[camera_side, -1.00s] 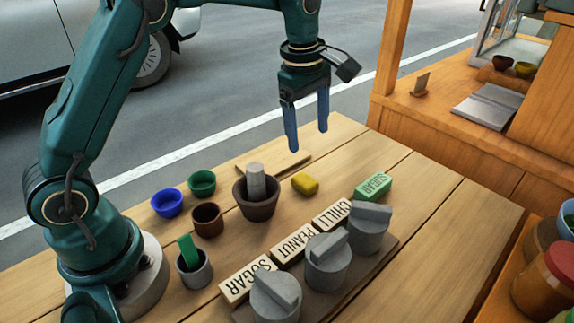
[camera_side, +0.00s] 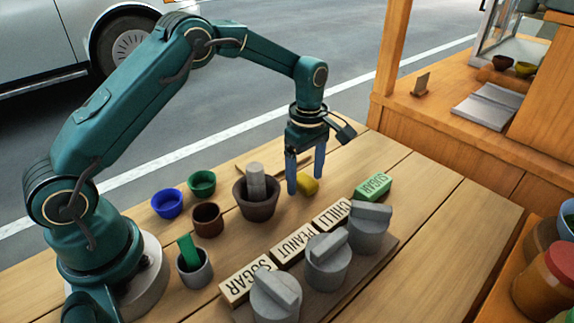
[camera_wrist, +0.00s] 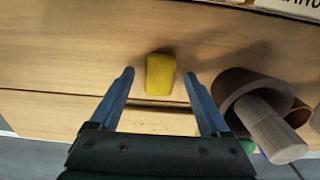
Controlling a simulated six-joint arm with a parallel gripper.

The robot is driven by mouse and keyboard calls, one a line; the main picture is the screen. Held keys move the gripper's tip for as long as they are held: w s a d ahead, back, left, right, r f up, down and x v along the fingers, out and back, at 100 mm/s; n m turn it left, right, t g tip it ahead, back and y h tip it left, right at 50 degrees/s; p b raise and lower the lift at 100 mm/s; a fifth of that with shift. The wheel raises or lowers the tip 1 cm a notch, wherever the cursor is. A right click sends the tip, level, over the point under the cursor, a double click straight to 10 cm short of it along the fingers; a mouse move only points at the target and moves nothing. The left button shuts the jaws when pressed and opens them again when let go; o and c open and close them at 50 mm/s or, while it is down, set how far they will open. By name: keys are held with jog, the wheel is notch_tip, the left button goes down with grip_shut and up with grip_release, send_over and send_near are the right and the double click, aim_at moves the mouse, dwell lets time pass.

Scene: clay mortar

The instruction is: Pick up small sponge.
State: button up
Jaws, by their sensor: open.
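The small sponge is a yellow block (camera_side: 308,186) lying on the wooden table, right of the clay mortar. In the wrist view the sponge (camera_wrist: 160,74) lies just beyond my fingertips, between their lines and a little nearer the right finger. My gripper (camera_side: 305,184) is open and empty, its two blue fingers pointing down at the sponge. The gripper also fills the lower part of the wrist view (camera_wrist: 160,80). I cannot tell the exact height of the fingertips above the table.
The brown mortar (camera_side: 257,207) with a grey pestle (camera_side: 256,180) stands close left of the gripper. Labelled blocks and grey lidded jars (camera_side: 327,262) stand in front. Small bowls (camera_side: 167,203) and cups are farther left.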

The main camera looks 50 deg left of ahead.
aim_at(303, 178)
grip_shut()
jog(key=shift+r, duration=0.1)
jog(key=shift+r, duration=0.55)
jog(key=r, duration=0.3)
jog(key=shift+a+r, duration=0.15)
jog(key=shift+a, duration=0.05)
jog(key=s+a+r, duration=0.5)
jog(key=a+r, duration=0.1)
jog(key=a, duration=0.4)
jog(key=shift+r, duration=0.25)
jog(key=c, duration=0.8)
grip_release()
jog(key=shift+c, duration=0.2)
jog(key=shift+f, duration=0.1)
grip_shut()
